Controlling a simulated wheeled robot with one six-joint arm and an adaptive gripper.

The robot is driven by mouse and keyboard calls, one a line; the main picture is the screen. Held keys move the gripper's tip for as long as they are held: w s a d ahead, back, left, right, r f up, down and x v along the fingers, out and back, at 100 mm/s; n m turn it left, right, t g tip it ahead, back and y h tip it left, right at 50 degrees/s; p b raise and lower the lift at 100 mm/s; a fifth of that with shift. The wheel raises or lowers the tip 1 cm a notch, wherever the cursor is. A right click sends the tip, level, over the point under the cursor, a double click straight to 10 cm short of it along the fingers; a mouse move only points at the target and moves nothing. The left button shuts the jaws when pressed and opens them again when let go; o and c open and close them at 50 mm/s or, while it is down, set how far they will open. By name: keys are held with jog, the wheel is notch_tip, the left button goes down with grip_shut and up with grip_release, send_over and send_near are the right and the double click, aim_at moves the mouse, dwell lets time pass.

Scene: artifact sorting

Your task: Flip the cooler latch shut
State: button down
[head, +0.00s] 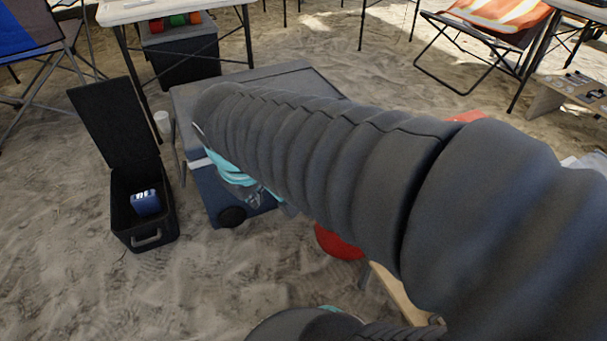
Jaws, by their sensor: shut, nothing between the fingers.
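A large cooler with a blue body (212,195) and a grey lid (290,76) stands on the sand behind my arm. Its lid looks closed. A dark wheel shows at its lower front corner. My arm crosses in front of the cooler and hides much of its lid and front. My gripper (258,199) shows only in part, small and grey, below the teal wrist, in front of the cooler's blue side. It is shut and empty. I cannot make out the latch, nor whether the gripper touches the cooler.
A black box (165,222) with its lid raised stands left of the cooler, holding a blue item (145,202). A white cup (162,122) is near the cooler. A folding table (150,12) and chairs stand behind. Something red (338,243) shows under my arm. Open sand lies front left.

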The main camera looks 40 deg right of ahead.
jog(key=w+d+f+n+g+h+b, duration=0.1)
jog(key=w+d+f+n+g+h, duration=0.7)
jog(key=w+d+f+n+h, duration=0.75)
jog(key=w+d+f+n+t, duration=0.1)
jog(key=w+d+f+n, duration=0.1)
jog(key=f, duration=0.5)
jog(key=w+d+f+n+t+h, duration=0.1)
jog(key=w+d+f+n+t, duration=0.1)
jog(key=w+f+n, duration=0.3)
jog(key=w+d+f+n+t+h+b, duration=0.1)
jog(key=w+d+f+n, duration=0.2)
jog(key=f, duration=0.5)
jog(key=shift+w+f+n+t, duration=0.3)
jog(key=shift+f+n, duration=0.1)
jog(key=shift+n, duration=0.05)
jog(key=d+r, duration=0.1)
jog(key=d, duration=0.8)
jog(key=shift+d+r, duration=0.3)
jog(key=shift+d, duration=0.1)
jog(key=shift+s, duration=0.1)
jog(key=shift+d, duration=0.1)
